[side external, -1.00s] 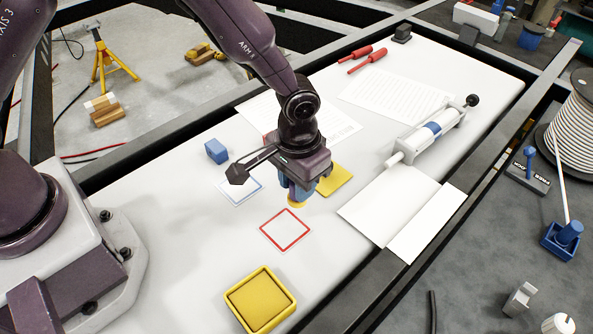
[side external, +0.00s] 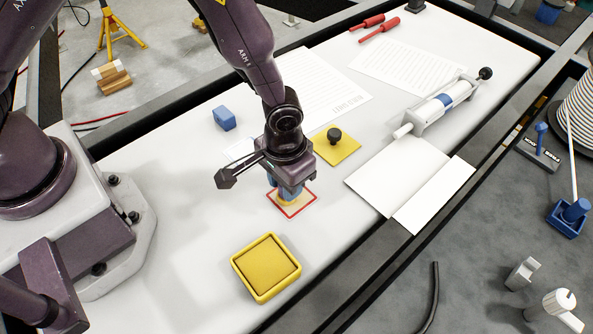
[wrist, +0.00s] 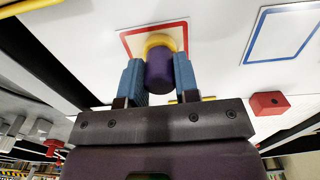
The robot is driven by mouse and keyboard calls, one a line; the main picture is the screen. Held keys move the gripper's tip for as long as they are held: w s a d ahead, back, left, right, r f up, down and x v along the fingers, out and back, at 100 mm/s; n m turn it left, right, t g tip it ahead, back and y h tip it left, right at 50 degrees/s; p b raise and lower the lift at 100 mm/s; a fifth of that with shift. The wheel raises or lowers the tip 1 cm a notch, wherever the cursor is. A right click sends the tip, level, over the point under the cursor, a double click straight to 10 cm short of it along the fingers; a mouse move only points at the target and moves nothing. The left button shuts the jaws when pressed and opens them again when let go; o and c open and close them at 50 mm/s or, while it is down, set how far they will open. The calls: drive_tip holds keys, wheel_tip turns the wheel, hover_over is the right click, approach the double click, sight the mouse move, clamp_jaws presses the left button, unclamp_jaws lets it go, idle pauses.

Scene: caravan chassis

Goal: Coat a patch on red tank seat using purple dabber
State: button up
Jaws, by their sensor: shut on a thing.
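The red tank seat is a red-outlined square (side external: 312,199) on the white table, and it also shows in the wrist view (wrist: 185,24). My gripper (side external: 286,188) is over it, its blue fingers shut on the purple dabber (wrist: 160,72). The dabber's yellow pad (side external: 287,203) points down at the inside of the outline, low over the table. I cannot tell whether the pad touches the surface. The gripper and dabber hide part of the square, and no coating is discernible.
A yellow tray (side external: 239,273) stands in front. A yellow plate (side external: 347,151) with a black knob lies behind. A blue block (side external: 224,118), papers (side external: 313,95) and a white cylinder tool (side external: 437,107) are farther back. A blue-outlined square (wrist: 253,44) shows in the wrist view.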

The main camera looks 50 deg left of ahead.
drive_tip(key=s, duration=0.2)
drive_tip(key=shift+s, duration=0.3)
drive_tip(key=shift+w, duration=3.4)
drive_tip(key=shift+w+d, duration=0.2)
drive_tip(key=shift+s+d, duration=0.15)
drive_tip(key=shift+d, duration=0.15)
drive_tip(key=shift+s+a, duration=0.1)
drive_tip(key=shift+s, duration=3.35)
drive_tip(key=shift+w, duration=3.45)
drive_tip(key=shift+w+r, duration=0.15)
wheel_tip(320, 180, up, 8)
